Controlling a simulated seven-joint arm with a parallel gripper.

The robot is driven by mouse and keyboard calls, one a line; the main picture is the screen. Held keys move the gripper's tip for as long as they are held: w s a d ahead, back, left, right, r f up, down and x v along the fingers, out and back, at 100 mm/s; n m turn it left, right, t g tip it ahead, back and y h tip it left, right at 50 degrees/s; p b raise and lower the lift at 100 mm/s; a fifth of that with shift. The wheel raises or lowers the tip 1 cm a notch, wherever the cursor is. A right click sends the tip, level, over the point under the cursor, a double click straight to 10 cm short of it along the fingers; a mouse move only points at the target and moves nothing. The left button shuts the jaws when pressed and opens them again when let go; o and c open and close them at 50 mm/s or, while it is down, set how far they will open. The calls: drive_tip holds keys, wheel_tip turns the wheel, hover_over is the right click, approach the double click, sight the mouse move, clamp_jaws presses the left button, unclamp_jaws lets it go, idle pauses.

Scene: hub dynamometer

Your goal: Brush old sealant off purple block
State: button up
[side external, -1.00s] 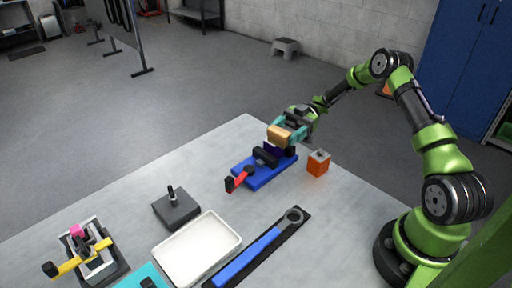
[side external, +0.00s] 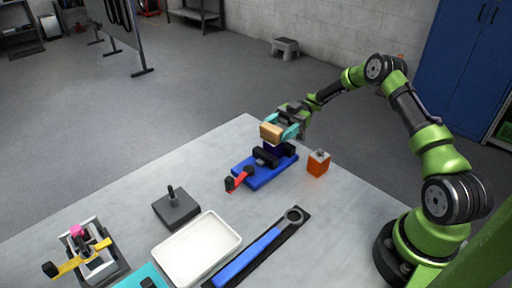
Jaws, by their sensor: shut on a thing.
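The purple block (side external: 272,148) sits between the dark jaws of a blue vise (side external: 258,178) near the table's far edge. Only a small dark part of it shows. My gripper (side external: 288,130), with teal fingers, is shut on a tan wooden brush (side external: 270,132). The brush is directly above the purple block in this view. Its underside and any bristles are hidden or too small to tell, and I cannot tell whether it touches the block. No sealant can be made out at this size.
An orange block (side external: 318,164) stands right of the vise, whose red handle (side external: 241,178) points toward the front. A white tray (side external: 238,238), a blue wrench (side external: 250,256), a dark grey block with a post (side external: 176,210) and a yellow-handled clamp (side external: 88,258) lie nearer. Table left of the vise is clear.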

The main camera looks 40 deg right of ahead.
drive_tip(key=shift+s, duration=2.55)
drive_tip(key=shift+s+r, duration=0.1)
drive_tip(key=shift+s, duration=0.15)
wheel_tip(320, 180, up, 8)
drive_tip(key=shift+w, duration=0.1)
